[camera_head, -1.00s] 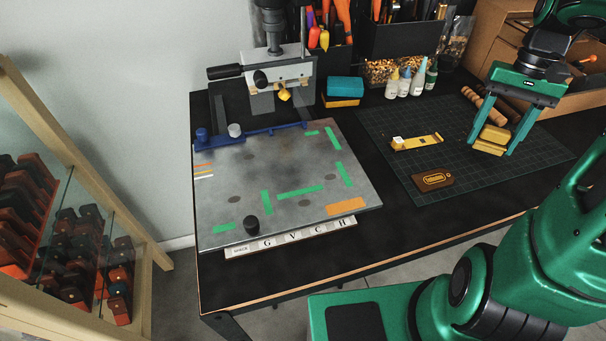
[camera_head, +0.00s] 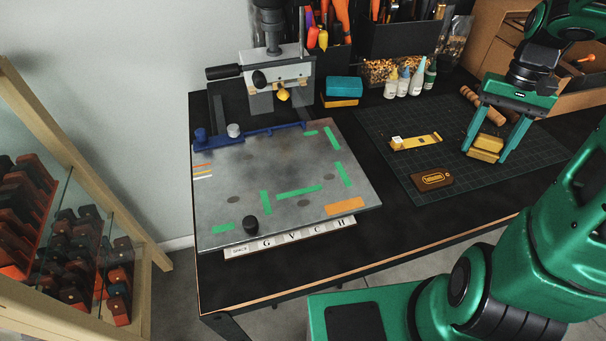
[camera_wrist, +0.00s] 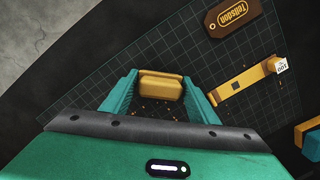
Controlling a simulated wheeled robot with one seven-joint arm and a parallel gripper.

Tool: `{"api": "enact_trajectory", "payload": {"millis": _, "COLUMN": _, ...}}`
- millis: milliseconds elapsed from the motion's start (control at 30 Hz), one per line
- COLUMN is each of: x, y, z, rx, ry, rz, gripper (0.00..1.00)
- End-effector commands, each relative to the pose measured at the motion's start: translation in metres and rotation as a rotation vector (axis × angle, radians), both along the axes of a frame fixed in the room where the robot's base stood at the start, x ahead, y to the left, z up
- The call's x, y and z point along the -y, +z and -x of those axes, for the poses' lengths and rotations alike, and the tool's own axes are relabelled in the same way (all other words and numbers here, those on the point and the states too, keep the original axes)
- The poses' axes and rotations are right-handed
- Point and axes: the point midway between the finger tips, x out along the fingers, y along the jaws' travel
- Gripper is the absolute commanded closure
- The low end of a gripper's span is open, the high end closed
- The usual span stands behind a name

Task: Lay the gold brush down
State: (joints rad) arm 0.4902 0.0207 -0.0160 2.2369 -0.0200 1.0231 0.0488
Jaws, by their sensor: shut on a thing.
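The gold brush (camera_head: 486,149) is a small yellow block with a darker band between its two layers. My gripper (camera_head: 490,151) points down over the right part of the cutting mat with its fingers shut on the brush's two ends. In the wrist view the brush (camera_wrist: 161,87) sits level between the teal fingertips (camera_wrist: 160,96). It is at or just above the mat; I cannot tell whether it touches. Gold crumbs lie on the mat around it.
The dark green cutting mat (camera_head: 390,145) also holds a yellow strip tool (camera_head: 416,142) and a brown tag (camera_head: 432,180). Wooden-handled tools (camera_head: 482,104) lie behind my gripper. A teal-and-yellow brush (camera_head: 343,91) and small bottles (camera_head: 404,84) stand farther back.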

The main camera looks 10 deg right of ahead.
Motion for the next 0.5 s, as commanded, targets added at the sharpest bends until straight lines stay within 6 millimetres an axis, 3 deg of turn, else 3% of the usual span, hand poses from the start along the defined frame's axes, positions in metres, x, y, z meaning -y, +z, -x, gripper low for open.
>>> {"api": "enact_trajectory", "payload": {"millis": 33, "x": -0.0001, "y": -0.0015, "z": 0.0002, "rx": -0.001, "ry": 0.0, "rz": -0.001, "gripper": 0.67}}
{"api": "enact_trajectory", "payload": {"millis": 67, "x": -0.0001, "y": -0.0011, "z": 0.0001, "rx": -0.001, "ry": 0.0, "rz": -0.001, "gripper": 0.39}}
{"api": "enact_trajectory", "payload": {"millis": 133, "x": -0.0001, "y": -0.001, "z": 0.0001, "rx": 0.0, "ry": 0.0, "rz": 0.0, "gripper": 0.24}}
{"api": "enact_trajectory", "payload": {"millis": 500, "x": 0.0005, "y": 0.0034, "z": -0.001, "rx": 0.002, "ry": 0.0, "rz": 0.001, "gripper": 0.24}}
